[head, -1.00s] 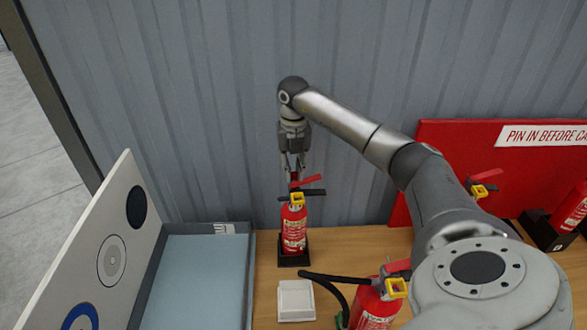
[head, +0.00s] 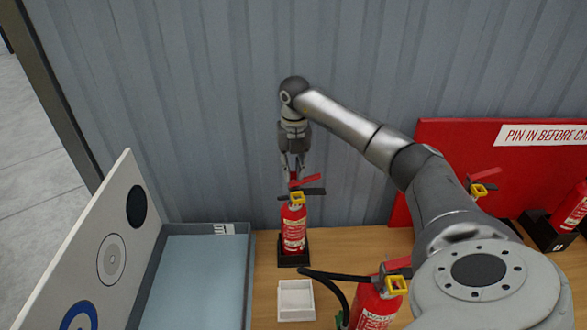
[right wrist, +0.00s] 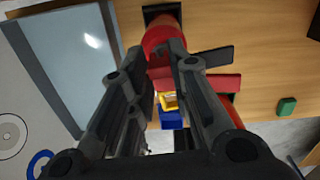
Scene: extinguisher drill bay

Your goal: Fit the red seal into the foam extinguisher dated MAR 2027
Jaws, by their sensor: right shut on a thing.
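My right gripper (head: 293,171) is shut on a small red piece, which I take for the red seal (head: 293,174); the fingers hide most of it. It points down just above the head of a red extinguisher (head: 293,230) that stands upright in a black base. This extinguisher has a yellow collar, a black handle and a red lever. Its label is too small to read. In the right wrist view the gripper (right wrist: 168,50) has the extinguisher's red body (right wrist: 160,33) beyond its fingertips. Whether the seal touches the extinguisher I cannot tell. My left gripper is out of view.
A second extinguisher (head: 374,305) with a black hose stands at the front, partly behind my right arm. A shallow white tray (head: 296,316) lies in front of the first. An open case (head: 250,290) is at left. A red sign board (head: 440,140) stands behind, right.

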